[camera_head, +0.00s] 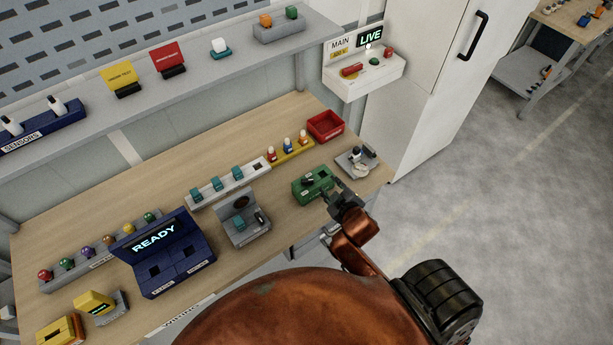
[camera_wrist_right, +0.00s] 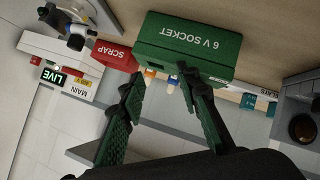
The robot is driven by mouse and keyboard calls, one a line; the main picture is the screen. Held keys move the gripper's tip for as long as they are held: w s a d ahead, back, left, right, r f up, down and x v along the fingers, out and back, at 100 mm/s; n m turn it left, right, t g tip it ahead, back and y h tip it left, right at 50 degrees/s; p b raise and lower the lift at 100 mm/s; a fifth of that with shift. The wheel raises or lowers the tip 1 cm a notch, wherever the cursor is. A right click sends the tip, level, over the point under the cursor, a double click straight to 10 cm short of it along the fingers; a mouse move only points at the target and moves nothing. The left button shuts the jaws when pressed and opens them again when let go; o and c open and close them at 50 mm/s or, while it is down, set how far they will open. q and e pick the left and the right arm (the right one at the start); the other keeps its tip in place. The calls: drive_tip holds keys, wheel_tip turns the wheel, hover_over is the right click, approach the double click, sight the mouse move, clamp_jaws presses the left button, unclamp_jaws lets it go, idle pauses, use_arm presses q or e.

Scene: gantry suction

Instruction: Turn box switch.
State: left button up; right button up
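A white wall box labelled MAIN (camera_head: 390,72) is mounted at the end of the shelf. It carries a red switch handle (camera_head: 351,70), a green and a red button, and a lit LIVE sign (camera_head: 370,38). The box also shows upside down in the right wrist view (camera_wrist_right: 36,50). A green box (camera_head: 300,196), labelled 6 V SOCKET in the right wrist view (camera_wrist_right: 190,37), stands near the table's right end, with dark parts on top. My right gripper (camera_head: 334,193) is beside this green box; its fingers (camera_wrist_right: 160,74) are apart with nothing between them. My left gripper is not in view.
A red scrap bin (camera_head: 325,126), a grey stand (camera_head: 357,163) and a yellow rack (camera_head: 291,151) surround the green box. A navy READY console (camera_head: 165,255) stands further left. A white cabinet (camera_head: 420,90) stands right of MAIN. Floor is free at right.

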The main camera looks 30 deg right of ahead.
drive_tip(key=w+a+r+n+t+y, duration=0.25)
drive_tip(key=w+a+r+n, duration=0.2)
drive_tip(key=r, duration=0.35)
drive_tip(key=w+a+r+n+t+y, duration=0.1)
drive_tip(key=w+a+r+n+t, duration=0.25)
drive_tip(key=w+r, duration=0.35)
drive_tip(key=a+r+n+t+y, duration=0.2)
drive_tip(key=a+r+n+y, duration=0.6)
drive_tip(key=a+r+n, duration=0.25)
drive_tip(key=s+a+n+g+y, duration=0.3)
drive_tip(key=a+n+g+y, duration=0.5)
drive_tip(key=a+n, duration=0.4)
drive_tip(key=n+g+h, duration=1.1)
drive_tip(key=n+h, duration=0.3)
drive_tip(key=h, duration=0.3)
hover_over(307, 180)
drive_tip(key=shift+y, duration=0.25)
drive_tip(key=f, duration=1.8)
drive_tip(key=shift+a, duration=0.3)
drive_tip(key=shift+d+f, duration=0.2)
drive_tip(key=shift+d, duration=0.1)
drive_tip(key=shift+f+p, duration=0.85)
drive_tip(key=shift+f, duration=2.75)
